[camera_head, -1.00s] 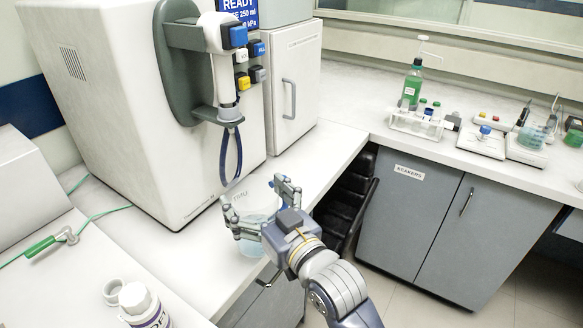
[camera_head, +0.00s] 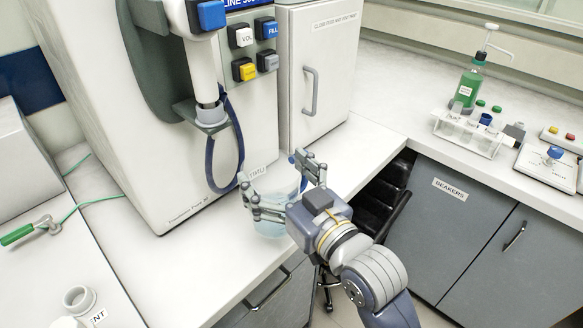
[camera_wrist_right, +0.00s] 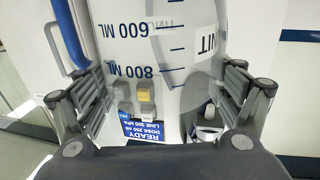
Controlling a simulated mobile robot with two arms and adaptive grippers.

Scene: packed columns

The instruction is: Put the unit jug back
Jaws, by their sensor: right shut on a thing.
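The unit jug (camera_head: 268,228) is clear with a pale blue tint and stands out low over the front edge of the white counter, below the dispenser. My right gripper (camera_head: 282,182) is shut on it, with a finger on each side; its palm and wrist hide part of the jug. I cannot tell whether the jug's base touches the counter. In the right wrist view the jug wall (camera_wrist_right: 150,45) fills the middle, with blue 600 ML and 800 ML marks and part of a label. A blue handle (camera_wrist_right: 66,38) shows at its left. My left gripper is out of view.
The white dispenser (camera_head: 100,100) with a nozzle (camera_head: 208,112), hanging blue hose (camera_head: 237,150) and several buttons stands behind. A tube rack (camera_head: 467,135), green bottle (camera_head: 467,88) and small device (camera_head: 548,165) stand on the right counter.

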